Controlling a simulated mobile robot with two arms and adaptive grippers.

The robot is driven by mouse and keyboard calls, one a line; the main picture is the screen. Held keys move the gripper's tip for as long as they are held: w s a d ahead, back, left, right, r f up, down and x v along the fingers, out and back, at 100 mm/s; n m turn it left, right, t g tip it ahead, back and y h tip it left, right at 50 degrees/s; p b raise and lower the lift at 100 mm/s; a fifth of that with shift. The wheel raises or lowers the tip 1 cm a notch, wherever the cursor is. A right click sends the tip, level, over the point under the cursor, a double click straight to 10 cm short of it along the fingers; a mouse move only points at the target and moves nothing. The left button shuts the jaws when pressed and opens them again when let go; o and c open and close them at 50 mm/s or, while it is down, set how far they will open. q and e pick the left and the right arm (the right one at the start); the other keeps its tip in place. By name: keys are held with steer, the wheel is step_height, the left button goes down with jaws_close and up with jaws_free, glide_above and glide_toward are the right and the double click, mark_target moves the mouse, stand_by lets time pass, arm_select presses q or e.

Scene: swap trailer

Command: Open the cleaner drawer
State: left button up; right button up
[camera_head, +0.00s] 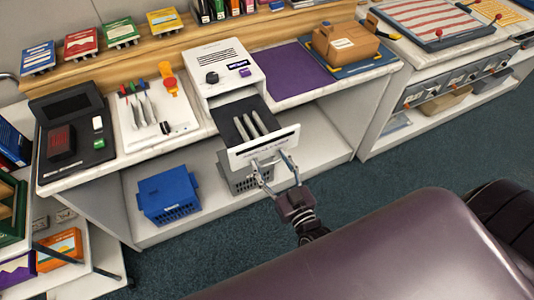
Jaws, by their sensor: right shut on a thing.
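The cleaner drawer (270,145) is pulled out from the white cleaner unit (226,65) on the counter. Its dark inside shows several pale rods lying side by side. Its white front panel carries printed text and a dark slot. My right gripper (273,168) is at the lower part of this front, its two fingers reaching up to it from below and shut on the drawer front. The exact contact at the fingertips is small and hard to make out. My left gripper is not in view.
A blue basket (168,197) and a grey basket (243,172) stand on the low shelf below the counter. A tool board (152,114) and a black device (71,127) lie left of the unit. A purple mat (290,71) and brown bag (345,43) are right. Floor in front is clear.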

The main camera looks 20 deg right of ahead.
steer(key=shift+d, duration=0.1)
steer(key=o, duration=1.4)
steer(key=shift+s, duration=0.1)
steer(key=s, duration=1.1)
steer(key=shift+s+d, duration=0.25)
steer(key=shift+s, duration=0.15)
